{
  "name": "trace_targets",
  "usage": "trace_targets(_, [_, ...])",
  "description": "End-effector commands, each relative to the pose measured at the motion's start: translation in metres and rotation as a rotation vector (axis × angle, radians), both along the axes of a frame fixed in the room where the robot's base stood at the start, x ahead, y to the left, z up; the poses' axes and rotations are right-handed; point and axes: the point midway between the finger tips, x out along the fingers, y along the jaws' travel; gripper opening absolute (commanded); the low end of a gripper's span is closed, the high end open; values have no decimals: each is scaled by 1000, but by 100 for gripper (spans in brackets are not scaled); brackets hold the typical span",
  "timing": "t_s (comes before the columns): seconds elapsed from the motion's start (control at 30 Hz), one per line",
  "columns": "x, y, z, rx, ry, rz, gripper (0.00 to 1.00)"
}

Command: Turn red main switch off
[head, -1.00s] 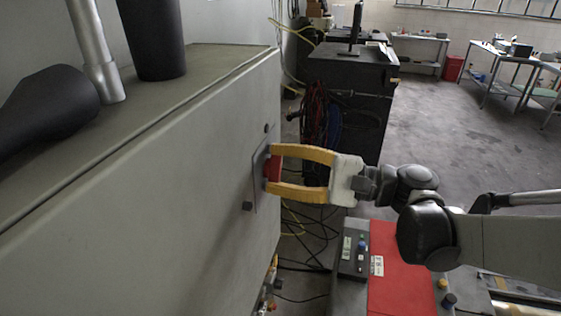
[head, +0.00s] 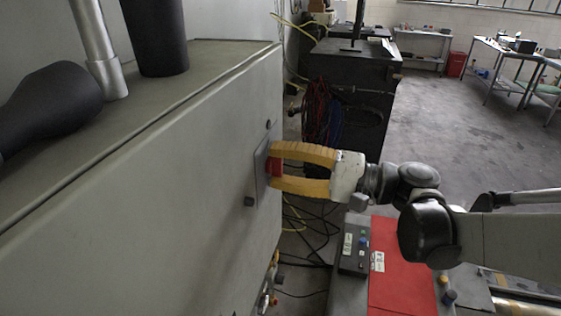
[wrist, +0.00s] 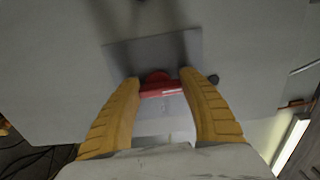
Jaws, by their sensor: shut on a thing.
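The red main switch (head: 273,167) sits on a grey plate (head: 260,175) on the side of the large grey cabinet. My gripper (head: 276,168) reaches it from the right, with its yellow fingers above and below the switch. In the wrist view, the red switch (wrist: 160,88) lies between the two yellow fingertips (wrist: 161,82), and both tips touch its ends. The gripper is shut on the switch. The fingers hide part of the switch, and I cannot read any on or off marking.
The grey cabinet (head: 150,180) fills the left. A control box (head: 354,250) with buttons and a red panel (head: 400,270) lie below my arm. A dark cabinet (head: 350,80) with hanging cables stands behind. Open floor (head: 440,130) lies to the right.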

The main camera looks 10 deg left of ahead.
Motion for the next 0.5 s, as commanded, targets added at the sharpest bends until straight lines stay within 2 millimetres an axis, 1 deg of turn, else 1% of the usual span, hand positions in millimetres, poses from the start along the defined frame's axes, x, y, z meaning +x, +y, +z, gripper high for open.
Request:
trace_targets(0.2, [0,0,0,1,-1,0,19])
trace_targets(0.23, [0,0,0,1,0,0,52])
trace_targets(0.3, [0,0,0,1,0,0,72])
trace_targets(0.5, [0,0,0,0,0,0,72])
